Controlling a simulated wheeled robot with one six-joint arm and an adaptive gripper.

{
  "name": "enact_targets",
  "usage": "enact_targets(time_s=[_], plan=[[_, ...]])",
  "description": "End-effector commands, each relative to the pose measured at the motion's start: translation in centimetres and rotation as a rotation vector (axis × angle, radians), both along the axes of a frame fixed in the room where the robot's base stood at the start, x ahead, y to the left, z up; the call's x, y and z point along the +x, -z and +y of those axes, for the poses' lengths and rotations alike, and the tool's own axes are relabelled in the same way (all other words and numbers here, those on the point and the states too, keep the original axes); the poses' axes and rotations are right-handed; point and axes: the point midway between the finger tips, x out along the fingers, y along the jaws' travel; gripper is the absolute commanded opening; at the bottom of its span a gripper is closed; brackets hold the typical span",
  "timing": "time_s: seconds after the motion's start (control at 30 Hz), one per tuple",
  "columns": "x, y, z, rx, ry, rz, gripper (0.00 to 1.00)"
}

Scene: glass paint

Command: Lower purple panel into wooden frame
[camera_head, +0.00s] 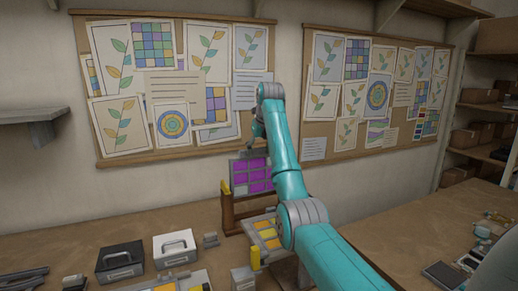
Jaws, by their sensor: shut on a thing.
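The purple panel (251,174) is a grey-edged grid of purple panes. It hangs upright below my gripper (251,148), which is shut on its top edge. The wooden frame (228,210) stands on the table, with a brown post at the panel's left and a yellow piece near its top. The panel is at the frame's upper part, and its lower edge is close to or within the frame; I cannot tell whether it sits in the slot. My teal arm covers the frame's right side.
A tray with yellow panes (268,233) lies just in front of the frame. A black box (120,262) and a white box (176,249) stand on the left of the table. Boards of pinned drawings (190,13) hang behind.

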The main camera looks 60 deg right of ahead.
Motion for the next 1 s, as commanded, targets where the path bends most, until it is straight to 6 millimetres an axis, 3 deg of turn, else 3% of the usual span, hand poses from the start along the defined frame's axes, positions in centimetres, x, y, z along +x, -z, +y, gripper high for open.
enact_targets(time_s=[1.0], plan=[[0.0,3.1,0.0,-0.002,0.0,-0.003,0.26]])
